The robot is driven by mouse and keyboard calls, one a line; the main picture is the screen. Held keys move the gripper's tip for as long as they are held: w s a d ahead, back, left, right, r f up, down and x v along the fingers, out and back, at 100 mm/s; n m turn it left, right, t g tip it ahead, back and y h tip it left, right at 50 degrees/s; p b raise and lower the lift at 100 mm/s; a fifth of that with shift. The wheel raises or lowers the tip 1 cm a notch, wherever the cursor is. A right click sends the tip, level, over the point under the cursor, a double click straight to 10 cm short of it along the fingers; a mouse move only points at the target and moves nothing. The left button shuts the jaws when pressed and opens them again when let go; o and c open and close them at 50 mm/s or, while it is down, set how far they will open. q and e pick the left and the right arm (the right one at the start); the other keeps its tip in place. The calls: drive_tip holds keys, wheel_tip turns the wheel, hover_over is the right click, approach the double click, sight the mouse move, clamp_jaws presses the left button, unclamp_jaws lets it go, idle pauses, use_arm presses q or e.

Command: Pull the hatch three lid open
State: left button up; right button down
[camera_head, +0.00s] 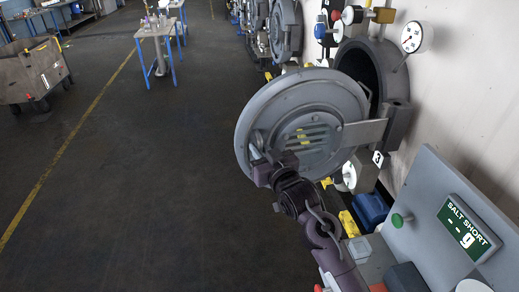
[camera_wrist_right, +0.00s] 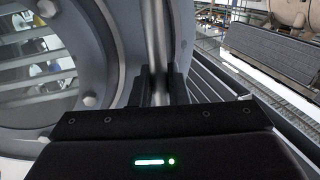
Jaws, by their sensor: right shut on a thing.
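The hatch three lid (camera_head: 283,98) is a round grey disc with a slotted middle. It stands swung away from the dark round hatch opening (camera_head: 374,70), joined to it by a flat hinge arm on the right. A tag with a 3 (camera_head: 378,158) is below the opening. My right gripper (camera_head: 262,172) is at the lid's lower left. In the right wrist view its two dark fingers (camera_wrist_right: 159,88) are shut around an upright metal bar, the lid handle (camera_wrist_right: 159,45), beside the lid's grey rim. My left gripper is not in view.
A grey panel with a "SALT SHORT" display (camera_head: 468,228) stands at the lower right. Other hatches (camera_head: 286,28) line the wall behind. Open dark floor lies left, with a cart (camera_head: 32,70) and a table (camera_head: 157,28) farther off.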

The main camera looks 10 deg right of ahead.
drive_tip(key=shift+s+r, duration=0.1)
drive_tip(key=shift+s, duration=0.3)
drive_tip(key=shift+d, duration=0.1)
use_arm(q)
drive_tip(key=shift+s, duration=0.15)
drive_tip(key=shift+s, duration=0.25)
use_arm(e)
drive_tip(key=c, duration=1.5)
unclamp_jaws()
drive_tip(key=shift+s, duration=0.1)
